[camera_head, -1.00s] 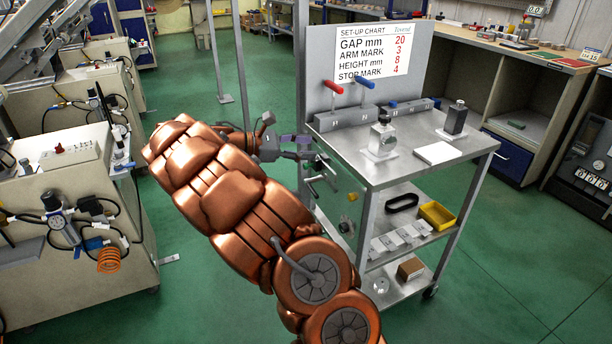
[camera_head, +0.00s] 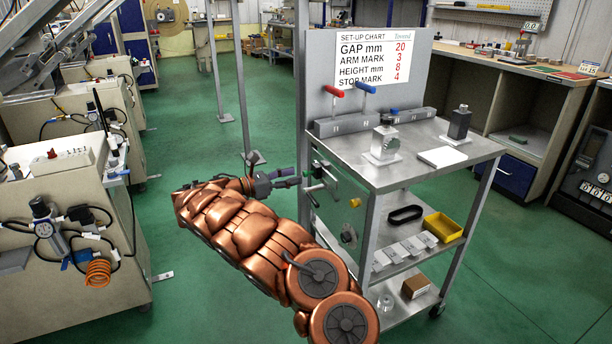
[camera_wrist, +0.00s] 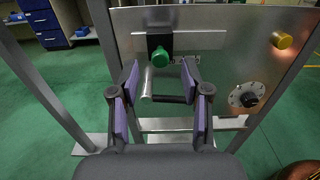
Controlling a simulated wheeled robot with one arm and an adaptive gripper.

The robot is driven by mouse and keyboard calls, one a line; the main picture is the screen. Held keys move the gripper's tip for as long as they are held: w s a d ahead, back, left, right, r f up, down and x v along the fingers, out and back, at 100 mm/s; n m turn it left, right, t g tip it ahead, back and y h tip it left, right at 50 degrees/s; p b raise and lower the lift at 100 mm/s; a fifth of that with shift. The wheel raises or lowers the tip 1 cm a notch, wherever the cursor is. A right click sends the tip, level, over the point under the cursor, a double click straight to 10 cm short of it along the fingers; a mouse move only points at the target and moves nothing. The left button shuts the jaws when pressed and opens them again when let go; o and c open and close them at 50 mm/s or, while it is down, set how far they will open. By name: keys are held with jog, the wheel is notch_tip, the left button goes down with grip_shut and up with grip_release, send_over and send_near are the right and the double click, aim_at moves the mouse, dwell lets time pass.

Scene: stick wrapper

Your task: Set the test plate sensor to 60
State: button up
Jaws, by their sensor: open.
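A metal panel (camera_wrist: 225,60) on the cart's side fills most of the wrist view. On it, a black block (camera_wrist: 159,42) with a green knob (camera_wrist: 161,60) sits on a pale horizontal strip (camera_wrist: 205,41). I take this block for the plate sensor; scale figures are too small to read. My gripper (camera_wrist: 160,68) is open, its purple pads left and right of the green knob, apparently not touching it. A metal bar with a black grip (camera_wrist: 172,99) crosses between the fingers, below the knob. In the head view my gripper (camera_head: 287,180) is beside the panel's left edge.
A yellow knob (camera_wrist: 282,41) and a black round dial (camera_wrist: 249,97) are right on the panel. The cart top (camera_head: 400,175) holds a metal block with a knob (camera_head: 384,142) and a white plate (camera_head: 442,157). A set-up chart (camera_head: 374,58) stands behind.

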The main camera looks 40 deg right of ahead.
aim_at(304, 174)
jog(key=shift+x, duration=2.55)
jog(key=shift+c, duration=0.2)
grip_shut()
